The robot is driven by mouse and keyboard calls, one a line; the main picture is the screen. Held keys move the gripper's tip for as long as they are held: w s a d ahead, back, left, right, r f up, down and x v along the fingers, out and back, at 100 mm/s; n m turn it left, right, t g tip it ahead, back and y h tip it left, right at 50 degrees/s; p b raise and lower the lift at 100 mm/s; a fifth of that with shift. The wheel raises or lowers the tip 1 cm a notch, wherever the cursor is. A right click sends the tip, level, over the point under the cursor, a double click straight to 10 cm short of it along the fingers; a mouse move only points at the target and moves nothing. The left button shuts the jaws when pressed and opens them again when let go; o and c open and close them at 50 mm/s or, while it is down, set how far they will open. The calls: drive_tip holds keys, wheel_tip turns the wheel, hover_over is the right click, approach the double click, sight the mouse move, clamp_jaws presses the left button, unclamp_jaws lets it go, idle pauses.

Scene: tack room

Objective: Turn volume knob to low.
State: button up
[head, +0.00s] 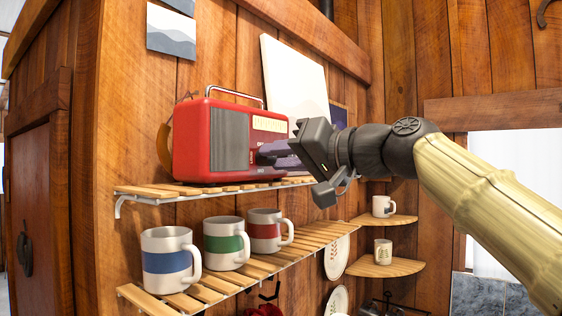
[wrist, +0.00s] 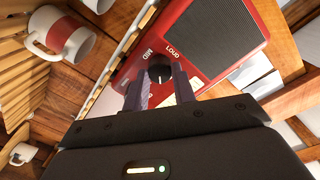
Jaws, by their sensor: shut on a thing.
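A red radio (head: 195,140) with a dark grey speaker grille and a metal handle stands on the upper slatted shelf in the head view. Its front also shows in the wrist view (wrist: 180,25). The black volume knob (wrist: 159,68) sits on the front panel beside the printed words MID and LOUD; another label is mostly hidden by a finger. My gripper (head: 264,154) reaches the radio front from the right, its purple-grey fingers shut on the knob, one on each side.
The upper shelf (head: 150,192) ends near the radio. Below it, a lower slatted shelf (head: 215,285) holds blue-, green- and red-banded mugs (head: 170,262). Corner shelves (head: 385,268) with small mugs stand behind my arm. A white panel (head: 292,80) leans behind the radio.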

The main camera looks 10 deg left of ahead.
drive_tip(key=m, duration=0.8)
drive_tip(key=shift+g, duration=0.3)
drive_tip(key=shift+m, duration=0.3)
drive_tip(key=o, duration=1)
drive_tip(key=shift+w, duration=0.1)
